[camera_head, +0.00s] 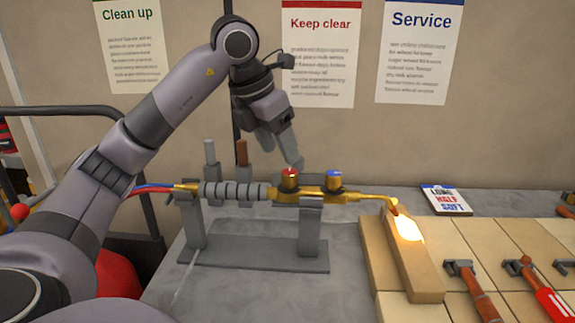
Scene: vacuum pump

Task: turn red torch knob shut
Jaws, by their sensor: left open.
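A brass torch (321,193) lies level in a grey stand (255,254). Its red knob (289,172) is on top of the body, and a blue knob (334,174) sits to the right of it. The curved tip at the right has a bright flame (406,225). My left gripper (289,166) reaches down from above with its fingertips at the red knob. It is open. One finger hides part of the other, and I cannot tell whether they touch the knob. My right gripper does not show.
The flame plays over pale firebricks (374,270) at the right. Hammers (472,290) and other tools lie on the bricks. A small card (447,200) lies behind them. Two upright rods (242,153) stand behind the torch, close to the gripper. Red and blue hoses (153,188) run left.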

